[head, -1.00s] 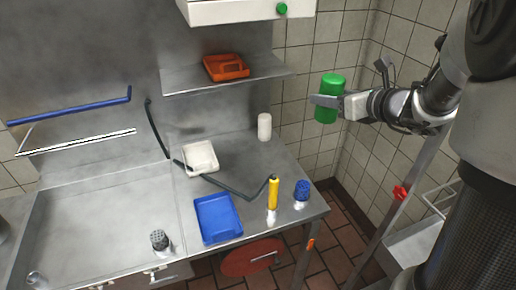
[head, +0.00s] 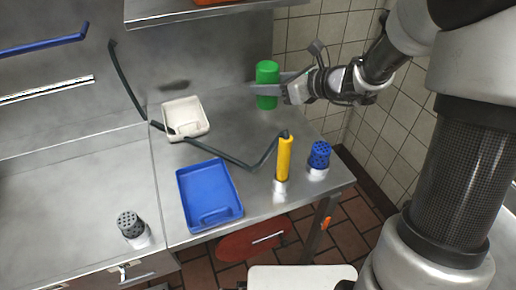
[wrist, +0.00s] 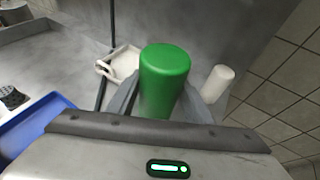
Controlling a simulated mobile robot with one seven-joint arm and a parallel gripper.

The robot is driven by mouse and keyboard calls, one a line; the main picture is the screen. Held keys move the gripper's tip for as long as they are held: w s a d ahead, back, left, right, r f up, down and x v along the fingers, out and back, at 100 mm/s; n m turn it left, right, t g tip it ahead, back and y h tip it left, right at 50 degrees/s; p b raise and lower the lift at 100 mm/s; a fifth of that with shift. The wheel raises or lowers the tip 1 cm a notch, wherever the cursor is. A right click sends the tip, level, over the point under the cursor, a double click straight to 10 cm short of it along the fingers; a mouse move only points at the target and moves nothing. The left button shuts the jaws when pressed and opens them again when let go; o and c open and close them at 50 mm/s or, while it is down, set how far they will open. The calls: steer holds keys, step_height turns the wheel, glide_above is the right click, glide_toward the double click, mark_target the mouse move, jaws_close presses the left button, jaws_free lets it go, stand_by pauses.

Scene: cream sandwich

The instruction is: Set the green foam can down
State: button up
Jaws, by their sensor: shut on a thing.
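The green foam can (head: 267,72) is upright in my gripper (head: 266,90), over the back right part of the steel counter (head: 240,125). The fingers are shut around its sides, below its rounded top. In the wrist view the can (wrist: 164,68) stands between the two grey fingers (wrist: 158,104), and its lower end is hidden by my gripper body. I cannot tell whether its base touches the counter.
A white cylinder (wrist: 218,83) stands close beside the can. A white tray (head: 186,118), a blue tray (head: 209,197), a yellow-handled tool (head: 284,158) and a blue-topped shaker (head: 319,156) are on the counter. Bare steel lies between the white tray and the can.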

steer(key=shift+w+a+f+n+y+b, duration=0.1)
steer(key=shift+a+f+n+y+b, duration=0.35)
steer(key=shift+a+f, duration=0.45)
steer(key=f+b, duration=0.1)
steer(key=f, duration=0.2)
steer(key=f+b, duration=0.1)
steer(key=f, duration=0.2)
steer(key=f+b, duration=0.1)
steer(key=f, duration=0.2)
steer(key=shift+a+f, duration=0.25)
steer(key=shift+a, duration=0.05)
steer(key=shift+f, duration=0.1)
steer(key=o, duration=1.4)
steer(key=shift+f, duration=0.1)
steer(key=shift+d+r, duration=0.15)
steer(key=shift+r, duration=0.15)
steer(key=p+v, duration=0.2)
steer(key=v, duration=0.9)
steer(key=shift+d+r, duration=0.25)
steer(key=shift+r, duration=0.05)
